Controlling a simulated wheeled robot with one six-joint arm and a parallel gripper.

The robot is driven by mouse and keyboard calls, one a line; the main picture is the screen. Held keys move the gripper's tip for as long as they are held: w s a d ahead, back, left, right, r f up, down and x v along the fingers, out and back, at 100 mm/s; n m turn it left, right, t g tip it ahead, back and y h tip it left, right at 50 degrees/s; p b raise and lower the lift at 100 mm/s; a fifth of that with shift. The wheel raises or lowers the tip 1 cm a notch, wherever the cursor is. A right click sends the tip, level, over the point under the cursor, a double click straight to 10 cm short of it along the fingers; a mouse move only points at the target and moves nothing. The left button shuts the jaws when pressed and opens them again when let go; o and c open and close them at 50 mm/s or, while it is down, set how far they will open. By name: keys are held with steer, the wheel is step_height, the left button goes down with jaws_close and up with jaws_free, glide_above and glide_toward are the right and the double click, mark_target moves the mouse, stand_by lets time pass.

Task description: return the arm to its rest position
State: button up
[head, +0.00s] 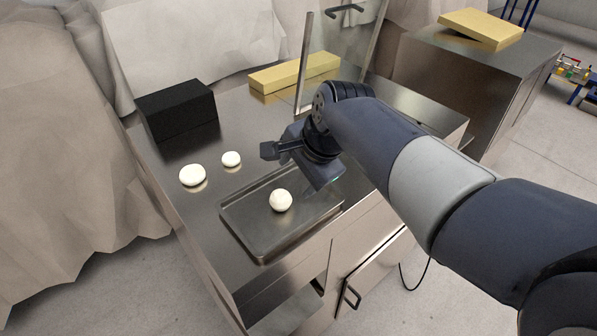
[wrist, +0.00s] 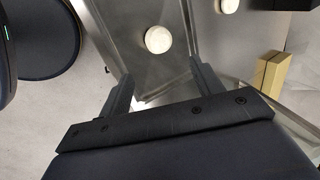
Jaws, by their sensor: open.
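My arm reaches in from the right side of the head view. My gripper (head: 296,165) is above the back right part of a metal tray (head: 258,244) on the steel table. In the wrist view my gripper (wrist: 160,85) shows two fingers spread apart with nothing between them. A white dough ball (head: 281,201) lies in the tray, and it also shows beyond the fingers in the wrist view (wrist: 158,40). The lower parts of the fingers are partly hidden in the head view.
Two dough pieces, a larger one (head: 192,175) and a smaller one (head: 231,159), lie on the table left of the tray. A black box (head: 176,110), a yellow block (head: 294,73) and a clear upright panel (head: 335,50) stand behind. A second steel cabinet (head: 470,65) is at the right.

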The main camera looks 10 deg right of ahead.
mark_target(283, 195)
steer(key=x, duration=1.2)
steer(key=shift+f+p, duration=0.1)
steer(key=shift+p, duration=0.25)
steer(key=shift+r, duration=1.05)
